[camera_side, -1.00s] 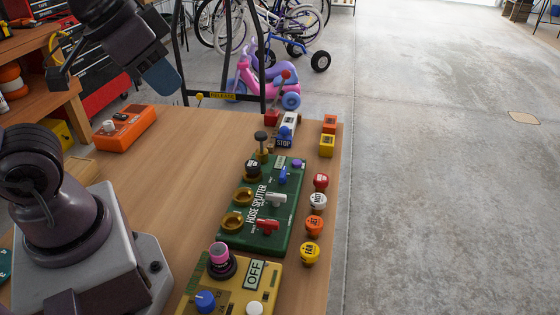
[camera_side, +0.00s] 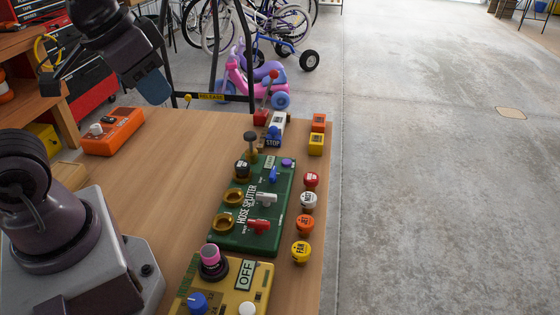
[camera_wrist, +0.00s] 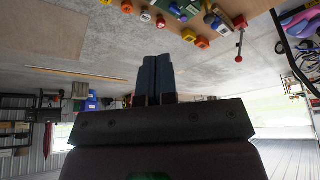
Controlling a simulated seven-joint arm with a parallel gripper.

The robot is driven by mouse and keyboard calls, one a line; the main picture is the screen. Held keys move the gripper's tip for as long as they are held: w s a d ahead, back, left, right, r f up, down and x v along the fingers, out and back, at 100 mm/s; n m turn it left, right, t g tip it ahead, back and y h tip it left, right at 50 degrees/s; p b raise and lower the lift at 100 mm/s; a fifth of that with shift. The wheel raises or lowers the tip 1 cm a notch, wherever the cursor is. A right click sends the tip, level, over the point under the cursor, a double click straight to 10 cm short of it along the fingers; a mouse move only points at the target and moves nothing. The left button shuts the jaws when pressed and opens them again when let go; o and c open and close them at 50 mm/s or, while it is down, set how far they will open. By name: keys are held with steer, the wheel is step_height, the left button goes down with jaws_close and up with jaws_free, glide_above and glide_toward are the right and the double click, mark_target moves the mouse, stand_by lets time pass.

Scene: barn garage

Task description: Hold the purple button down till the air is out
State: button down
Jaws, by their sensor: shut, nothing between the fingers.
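A small purple button (camera_side: 287,162) sits at the far right corner of the green hose splitter panel (camera_side: 284,213) on the bench. Nothing touches it. My gripper (camera_side: 155,90) is up at the left in the side view, raised above the far part of the bench and well left of the button. In the wrist view, its two blue-grey fingers (camera_wrist: 155,76) are together and empty.
The green panel carries a black-topped plunger (camera_side: 251,142), brass rings and red, white and blue levers. A yellow panel (camera_side: 228,275) with a pink-capped knob is nearer. Several round buttons (camera_side: 308,201) line the right edge. An orange box (camera_side: 113,131) stands left; bare wood (camera_side: 165,185) lies between.

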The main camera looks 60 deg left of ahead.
steer(key=w+a+f+n+g, duration=0.2)
steer(key=w+a+f+g, duration=0.15)
steer(key=w+f, duration=0.55)
steer(key=n+t+h, duration=0.1)
steer(key=n+t, duration=0.4)
steer(key=t, duration=0.1)
glide_above(286, 160)
step_height(286, 160, down, 10)
steer(key=shift+f, duration=4.35)
